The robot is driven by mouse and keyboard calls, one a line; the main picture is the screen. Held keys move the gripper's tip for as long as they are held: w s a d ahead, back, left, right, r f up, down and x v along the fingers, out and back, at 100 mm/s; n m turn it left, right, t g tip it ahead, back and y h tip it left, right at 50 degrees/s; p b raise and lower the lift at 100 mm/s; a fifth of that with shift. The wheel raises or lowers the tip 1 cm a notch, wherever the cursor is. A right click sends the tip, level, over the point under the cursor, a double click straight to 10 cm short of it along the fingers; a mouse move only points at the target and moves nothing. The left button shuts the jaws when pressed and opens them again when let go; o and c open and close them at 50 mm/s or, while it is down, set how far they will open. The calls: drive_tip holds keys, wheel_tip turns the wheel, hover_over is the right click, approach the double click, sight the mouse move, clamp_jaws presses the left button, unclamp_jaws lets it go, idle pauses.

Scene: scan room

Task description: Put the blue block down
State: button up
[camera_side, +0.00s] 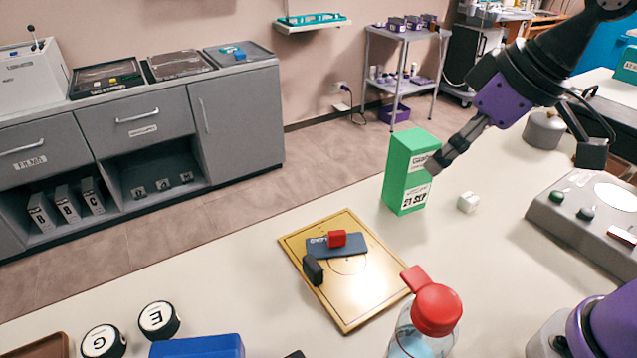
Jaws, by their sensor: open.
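My gripper (436,164) is open at the upper right, its fingers angled down to the left and overlapping the right edge of a green box in the picture. I see nothing held between the fingers. A flat dark blue block (352,249) with pale lettering lies on a gold board (366,291) on the table. A small red block (337,239) sits on the dark blue one. A bright blue box-shaped thing (199,347) is at the bottom edge, partly cut off. I cannot tell which blue thing is the task's block.
A black block (313,270) is on the board's left side. A red-capped bottle (428,320) stands in front. A grey console (585,215) is at right.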

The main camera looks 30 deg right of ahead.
drive_tip(key=s+d+f+m+h, duration=0.1)
drive_tip(key=s+d+f+m, duration=0.2)
drive_tip(key=d, duration=0.3)
drive_tip(key=shift+s+d, duration=0.2)
drive_tip(key=shift+s, duration=0.65)
